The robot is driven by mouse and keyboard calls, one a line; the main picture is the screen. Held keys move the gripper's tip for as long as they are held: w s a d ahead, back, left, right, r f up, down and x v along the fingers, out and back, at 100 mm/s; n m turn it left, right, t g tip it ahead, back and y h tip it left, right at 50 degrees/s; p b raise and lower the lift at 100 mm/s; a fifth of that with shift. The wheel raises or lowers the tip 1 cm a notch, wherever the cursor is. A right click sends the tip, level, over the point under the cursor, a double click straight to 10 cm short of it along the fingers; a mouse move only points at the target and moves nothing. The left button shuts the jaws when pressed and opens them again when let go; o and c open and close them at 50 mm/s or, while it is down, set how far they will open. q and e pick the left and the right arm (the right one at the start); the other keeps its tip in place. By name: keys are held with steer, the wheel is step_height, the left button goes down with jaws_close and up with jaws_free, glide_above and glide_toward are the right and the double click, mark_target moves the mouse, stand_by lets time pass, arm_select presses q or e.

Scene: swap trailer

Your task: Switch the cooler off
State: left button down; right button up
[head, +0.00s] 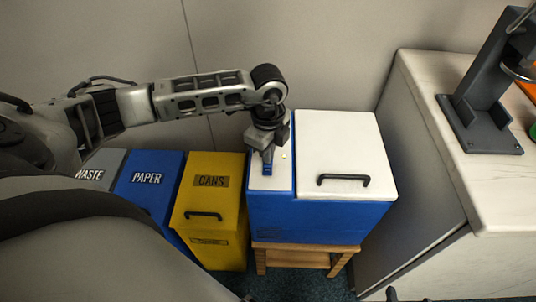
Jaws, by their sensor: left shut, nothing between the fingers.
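The cooler (320,220) is a blue box with a white lid (345,145) and a black handle, standing on a low wooden stand. Left of the lid is a narrow white panel (270,183) with a small blue switch (267,170) on it. My left gripper (268,158) is shut and empty, pointing down over this panel. Its fingertips are right at the switch and hide part of it. I cannot tell whether they touch it or which way the switch is set.
Yellow cans (213,205), blue paper (150,185) and grey waste (103,162) bins stand left of the cooler. A pale counter (490,190) with a dark grey stand (490,95) is on the right. The wall is close behind.

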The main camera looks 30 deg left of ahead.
arm_select(q)
steer(key=shift+f, duration=0.3)
step_height(320, 180, up, 7)
steer(key=p, duration=0.5)
steer(key=shift+r+p, duration=0.1)
steer(key=shift+p, duration=0.25)
stand_by(0.4)
